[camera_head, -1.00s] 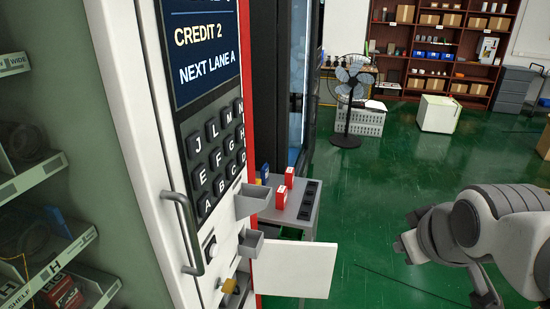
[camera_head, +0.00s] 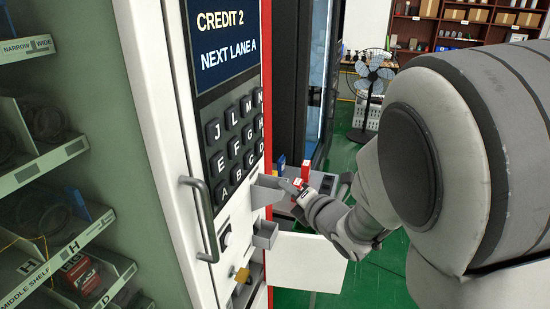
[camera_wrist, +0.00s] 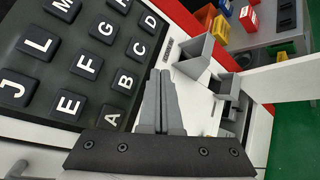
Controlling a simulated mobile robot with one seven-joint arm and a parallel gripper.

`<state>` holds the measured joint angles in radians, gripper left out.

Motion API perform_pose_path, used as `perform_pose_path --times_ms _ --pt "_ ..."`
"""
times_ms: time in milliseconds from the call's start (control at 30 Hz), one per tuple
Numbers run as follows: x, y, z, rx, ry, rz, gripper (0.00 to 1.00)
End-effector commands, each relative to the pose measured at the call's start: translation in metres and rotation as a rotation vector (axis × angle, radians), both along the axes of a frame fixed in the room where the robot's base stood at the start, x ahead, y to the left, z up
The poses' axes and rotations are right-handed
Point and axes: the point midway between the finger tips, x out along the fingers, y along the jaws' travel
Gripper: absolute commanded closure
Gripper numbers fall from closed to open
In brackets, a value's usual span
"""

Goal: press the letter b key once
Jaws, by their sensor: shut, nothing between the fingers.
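The letter B key (camera_head: 238,174) is a dark key with a white B in the bottom row of the keypad, between A and C. It also shows in the wrist view (camera_wrist: 125,81), just left of my fingers. My gripper (camera_head: 285,184) is shut and empty, in front of the machine near the lower right of the keypad. In the wrist view my gripper's fingertips (camera_wrist: 160,73) lie together, right of the B and C keys in the picture. I see no finger covering the B key, and I cannot tell the exact gap to the panel.
The screen (camera_head: 226,40) reads CREDIT 2, NEXT LANE A. Grey bins (camera_head: 266,192) jut out below the keypad, beside my gripper. An open white flap (camera_head: 308,262) sticks out lower down. A metal handle (camera_head: 204,220) stands on the left. Red and blue boxes sit on a side table behind.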

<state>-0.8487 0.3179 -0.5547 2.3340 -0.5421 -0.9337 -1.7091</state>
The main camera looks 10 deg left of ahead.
Motion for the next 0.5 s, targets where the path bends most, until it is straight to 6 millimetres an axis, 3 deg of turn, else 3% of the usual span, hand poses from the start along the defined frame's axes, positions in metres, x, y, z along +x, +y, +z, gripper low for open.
perform_pose_path --times_ms 300,500 --pt "0.0 0.001 0.001 0.002 0.001 -0.001 1.0" --pt "0.001 0.017 0.002 0.001 0.002 0.001 1.0"
